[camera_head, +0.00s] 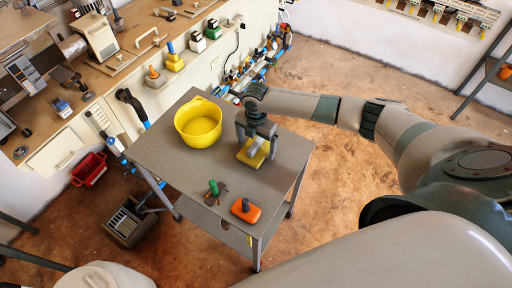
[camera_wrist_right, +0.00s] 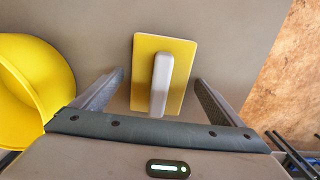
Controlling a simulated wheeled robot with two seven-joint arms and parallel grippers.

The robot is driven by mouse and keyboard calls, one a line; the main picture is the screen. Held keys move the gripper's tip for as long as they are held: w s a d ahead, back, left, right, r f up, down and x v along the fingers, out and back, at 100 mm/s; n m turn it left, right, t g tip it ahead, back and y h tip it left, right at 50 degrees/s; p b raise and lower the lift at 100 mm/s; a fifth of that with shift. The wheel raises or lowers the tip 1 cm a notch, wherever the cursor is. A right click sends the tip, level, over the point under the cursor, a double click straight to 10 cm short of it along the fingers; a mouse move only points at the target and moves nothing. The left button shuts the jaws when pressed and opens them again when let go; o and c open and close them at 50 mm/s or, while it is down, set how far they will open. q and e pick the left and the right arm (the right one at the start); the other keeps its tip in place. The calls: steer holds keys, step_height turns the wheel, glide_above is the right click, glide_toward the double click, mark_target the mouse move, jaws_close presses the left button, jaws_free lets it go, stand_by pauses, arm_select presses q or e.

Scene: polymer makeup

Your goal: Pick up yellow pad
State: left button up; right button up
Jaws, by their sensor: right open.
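The yellow pad (camera_head: 246,158) lies on the grey table under my right gripper in the head view. In the right wrist view the yellow pad (camera_wrist_right: 180,48) is a flat rectangle with a raised white handle (camera_wrist_right: 162,82) along its middle. My right gripper (camera_head: 254,146) is open above the pad. In the right wrist view its two fingers (camera_wrist_right: 160,84) stand on either side of the pad, apart from it. Part of the pad is hidden by the gripper in the head view. My left gripper is not in view.
The grey table (camera_head: 160,143) also bears a yellow bucket (camera_head: 198,122) left of the gripper. A green-handled tool (camera_head: 214,188) and an orange block with a dark top (camera_head: 245,210) stand near the table's front. A cluttered workbench (camera_head: 130,60) is behind.

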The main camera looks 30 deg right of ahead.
mark_target(258, 143)
stand_by(0.3)
steer(key=c, duration=1.2)
steer(key=shift+o, duration=0.2)
steer(key=shift+r+b, duration=0.35)
steer(key=shift+r, duration=0.2)
steer(key=r, duration=0.1)
steer(key=r+b, duration=0.1)
steer(key=r, duration=0.1)
steer(key=shift+s+d+r+b, duration=0.1)
steer(key=shift+s+d+b, duration=0.15)
steer(key=shift+b, duration=0.05)
steer(key=s+d+r+b, duration=0.3)
steer(key=s+d+r, duration=0.3)
steer(key=s, duration=0.3)
steer(key=shift+r, duration=0.35)
